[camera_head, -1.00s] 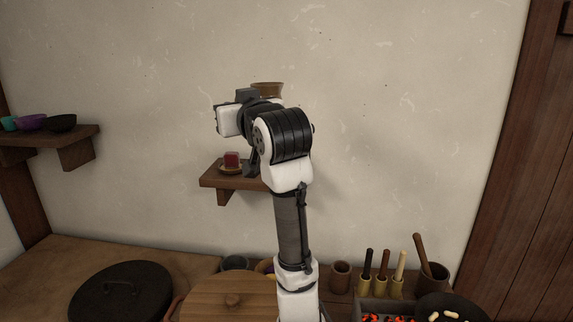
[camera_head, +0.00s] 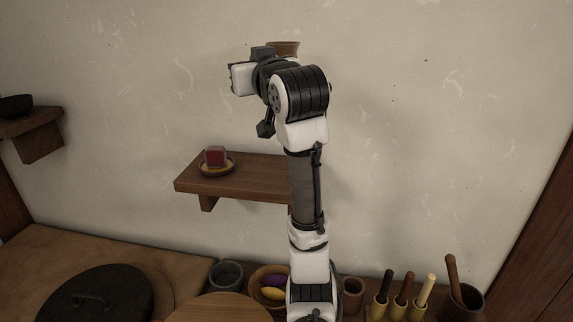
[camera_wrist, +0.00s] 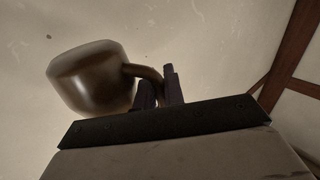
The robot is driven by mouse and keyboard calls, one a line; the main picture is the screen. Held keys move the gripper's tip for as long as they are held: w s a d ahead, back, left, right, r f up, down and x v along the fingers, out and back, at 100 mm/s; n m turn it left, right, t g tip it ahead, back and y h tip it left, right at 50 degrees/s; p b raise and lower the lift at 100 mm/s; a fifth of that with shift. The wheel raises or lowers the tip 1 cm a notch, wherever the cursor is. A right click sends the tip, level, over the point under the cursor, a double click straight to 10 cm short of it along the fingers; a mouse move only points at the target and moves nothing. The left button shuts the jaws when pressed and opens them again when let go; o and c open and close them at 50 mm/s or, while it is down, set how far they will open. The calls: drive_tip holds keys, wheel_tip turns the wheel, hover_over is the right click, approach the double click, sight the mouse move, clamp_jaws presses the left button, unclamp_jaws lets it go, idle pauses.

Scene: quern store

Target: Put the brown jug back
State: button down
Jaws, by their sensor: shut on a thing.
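The brown jug shows large in the wrist view (camera_wrist: 92,80), its round body to the left of the fingers. My gripper (camera_wrist: 160,84) is shut on the jug's handle, with one finger on each side of it. In the head view only the jug's upper part (camera_head: 285,47) shows above my arm, high against the wall. My gripper is mostly hidden behind my arm there. The jug is held well above the wooden wall shelf (camera_head: 245,182).
A dark red block (camera_head: 215,155) stands on a small dish (camera_head: 231,169) at the shelf's left. My arm hides the shelf's right end. Below are a dark lid (camera_head: 97,297), a grey cup (camera_head: 226,275), a fruit bowl (camera_head: 257,285) and several handled tools (camera_head: 404,288).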

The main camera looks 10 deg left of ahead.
drive_tip(key=f+p, duration=0.1)
drive_tip(key=f, duration=0.9)
drive_tip(key=f+p, duration=0.1)
drive_tip(key=f, duration=0.8)
drive_tip(key=shift+w+f+p, duration=0.2)
drive_tip(key=shift+f+p, duration=0.1)
drive_tip(key=shift+f, duration=0.1)
drive_tip(key=shift+f, duration=0.1)
drive_tip(key=c, duration=1.9)
unclamp_jaws()
drive_tip(key=o, duration=0.4)
drive_tip(key=v, duration=1.2)
